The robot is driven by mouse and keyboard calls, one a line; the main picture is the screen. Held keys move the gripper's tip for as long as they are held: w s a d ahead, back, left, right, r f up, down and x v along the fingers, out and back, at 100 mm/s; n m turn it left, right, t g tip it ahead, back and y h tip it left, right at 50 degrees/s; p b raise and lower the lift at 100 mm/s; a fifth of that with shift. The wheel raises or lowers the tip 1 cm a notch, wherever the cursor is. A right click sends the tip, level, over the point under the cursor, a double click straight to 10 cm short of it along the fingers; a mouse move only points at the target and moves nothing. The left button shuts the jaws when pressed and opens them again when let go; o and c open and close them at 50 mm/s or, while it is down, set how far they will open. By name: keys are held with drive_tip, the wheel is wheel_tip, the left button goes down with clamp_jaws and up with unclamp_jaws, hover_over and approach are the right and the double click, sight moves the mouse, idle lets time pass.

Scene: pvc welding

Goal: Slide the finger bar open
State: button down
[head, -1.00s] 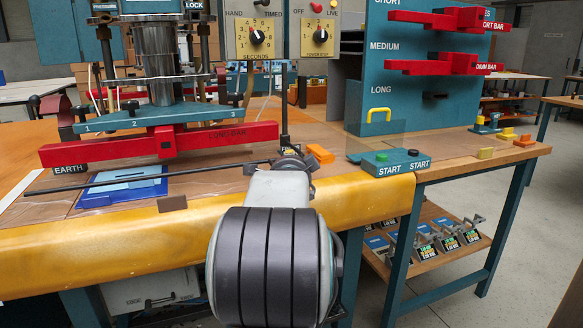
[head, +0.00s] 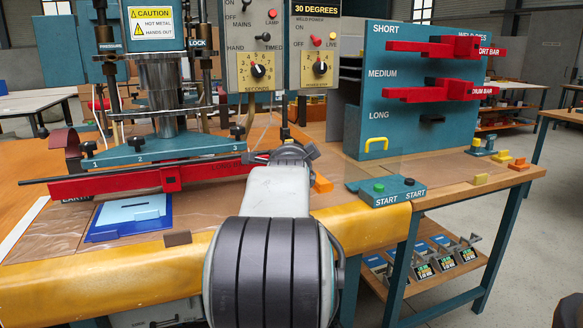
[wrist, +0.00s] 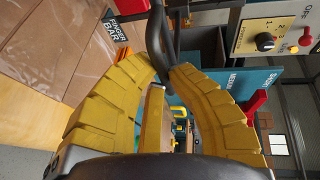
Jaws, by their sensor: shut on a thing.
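The finger bar (head: 130,168) is a long thin black rod. In the head view it runs across the front of the red long bar, its free end out to the left. My gripper (head: 285,152) is at the rod's right end, mostly hidden behind my own wrist. In the wrist view my gripper's yellow fingers (wrist: 163,72) close around a black bar (wrist: 160,38), which passes between their tips. A FINGER BAR label (wrist: 115,30) shows on the bench beside it.
The welder's red long bar (head: 140,180) and teal clamp plate (head: 165,150) stand just behind the rod. A blue plate (head: 130,217) lies below it. The START button box (head: 387,190) is to the right. A yellow edge (head: 110,275) runs along the bench front.

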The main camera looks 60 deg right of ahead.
wheel_tip(320, 180, up, 8)
drive_tip(key=p, duration=0.4)
drive_tip(key=c, duration=1.2)
unclamp_jaws()
drive_tip(key=shift+f, duration=0.1)
drive_tip(key=shift+o, duration=0.2)
drive_tip(key=v, duration=1.2)
